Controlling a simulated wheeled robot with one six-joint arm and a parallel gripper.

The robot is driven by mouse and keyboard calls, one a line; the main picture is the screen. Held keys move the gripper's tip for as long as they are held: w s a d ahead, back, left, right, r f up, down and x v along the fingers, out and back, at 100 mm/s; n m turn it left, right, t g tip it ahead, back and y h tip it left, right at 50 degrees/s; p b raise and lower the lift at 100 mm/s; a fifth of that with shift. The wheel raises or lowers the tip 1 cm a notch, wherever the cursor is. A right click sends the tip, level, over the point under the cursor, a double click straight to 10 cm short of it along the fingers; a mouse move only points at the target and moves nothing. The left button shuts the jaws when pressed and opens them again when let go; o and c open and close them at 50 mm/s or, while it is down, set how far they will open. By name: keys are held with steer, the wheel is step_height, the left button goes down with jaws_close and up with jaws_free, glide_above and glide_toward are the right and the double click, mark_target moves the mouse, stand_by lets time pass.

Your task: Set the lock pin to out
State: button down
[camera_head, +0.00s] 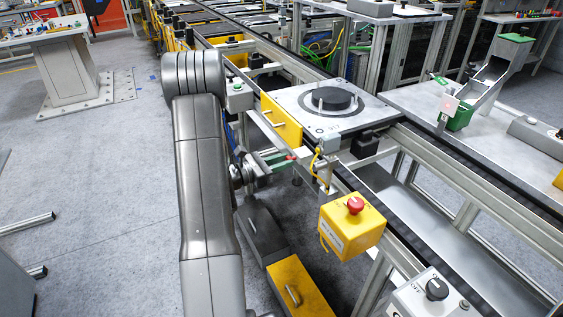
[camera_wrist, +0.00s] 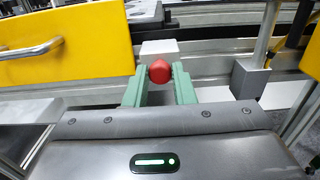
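A red round knob (camera_wrist: 161,71), apparently the lock pin's, sticks out in front of a pale block (camera_wrist: 160,48) on the conveyor's side rail. My gripper (camera_wrist: 160,75) has its two green fingers at the knob, one on each side, with the tips very close to it. I cannot tell whether they press on it or stand slightly apart. In the head view my gripper (camera_head: 289,157) reaches the conveyor's side from the left, and only a little of the red knob shows at its fingertips. How far the pin is out is not clear.
A yellow panel with a metal handle (camera_wrist: 30,50) is left of the knob. A yellow emergency-stop box (camera_head: 352,226) hangs to the right, near my gripper. A pallet plate with a dark disc (camera_head: 333,100) sits on the conveyor above. Open floor (camera_head: 95,190) is on the left.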

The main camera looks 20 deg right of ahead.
steer(key=shift+a+b, duration=0.55)
steer(key=shift+a, duration=0.45)
steer(key=c, duration=1.7)
jaws_free()
steer(key=o, duration=0.5)
steer(key=shift+a, duration=0.1)
steer(key=shift+c, duration=0.2)
steer(key=shift+s, duration=0.1)
steer(key=s+a+b, duration=0.1)
steer(key=a, duration=1.2)
steer(key=shift+a, duration=0.4)
steer(key=shift+d, duration=0.1)
steer(key=w+d+p, duration=0.1)
steer(key=d, duration=1.2)
steer(key=shift+d, duration=0.4)
